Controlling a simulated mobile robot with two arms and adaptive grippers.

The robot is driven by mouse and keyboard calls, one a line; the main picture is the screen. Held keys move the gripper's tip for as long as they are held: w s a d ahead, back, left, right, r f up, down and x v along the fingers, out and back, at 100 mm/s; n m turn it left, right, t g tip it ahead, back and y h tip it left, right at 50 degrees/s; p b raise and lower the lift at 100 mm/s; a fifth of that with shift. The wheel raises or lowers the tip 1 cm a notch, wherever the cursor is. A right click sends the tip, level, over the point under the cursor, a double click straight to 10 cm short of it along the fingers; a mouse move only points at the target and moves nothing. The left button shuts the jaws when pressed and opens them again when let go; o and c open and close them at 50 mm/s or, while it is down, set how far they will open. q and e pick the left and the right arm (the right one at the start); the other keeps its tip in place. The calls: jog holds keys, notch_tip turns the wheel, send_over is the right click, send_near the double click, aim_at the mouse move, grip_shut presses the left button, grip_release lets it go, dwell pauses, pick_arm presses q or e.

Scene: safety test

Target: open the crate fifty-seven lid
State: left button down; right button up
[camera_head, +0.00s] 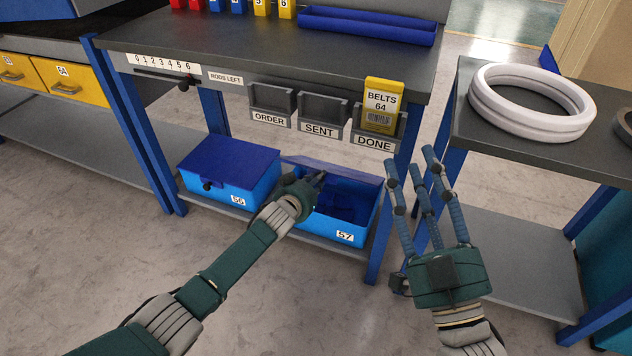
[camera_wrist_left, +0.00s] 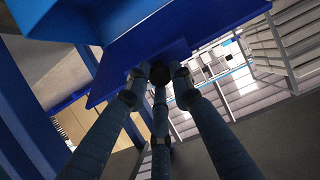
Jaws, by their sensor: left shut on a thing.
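Crate fifty-seven (camera_head: 345,236) is a bright blue box with a "57" label on the lower shelf of the workbench. Its darker blue lid (camera_head: 345,168) is raised at the back and seen nearly edge-on, so part of the dark inside shows below it. My left gripper (camera_head: 317,179) is at the front of the lid. In the left wrist view its fingers (camera_wrist_left: 160,75) close on a dark knob under the broad blue lid (camera_wrist_left: 190,30). The knob itself is mostly hidden by the fingers. My right gripper (camera_head: 414,163) is open and empty, fingers spread, right of the crate.
Crate fifty-six (camera_head: 235,178) stands closed directly left of it. A blue bench leg (camera_head: 382,235) is close on the right. Above are the bench top (camera_head: 250,45) and the order, sent and done holders (camera_head: 322,108); a yellow belts card (camera_head: 380,105) sits in done.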

pick_arm(q)
jog(key=shift+w+d+r, duration=0.1)
jog(key=shift+r, duration=0.15)
jog(key=c, duration=1.5)
grip_release()
jog(key=shift+f, duration=0.1)
jog(key=shift+v, duration=6.1)
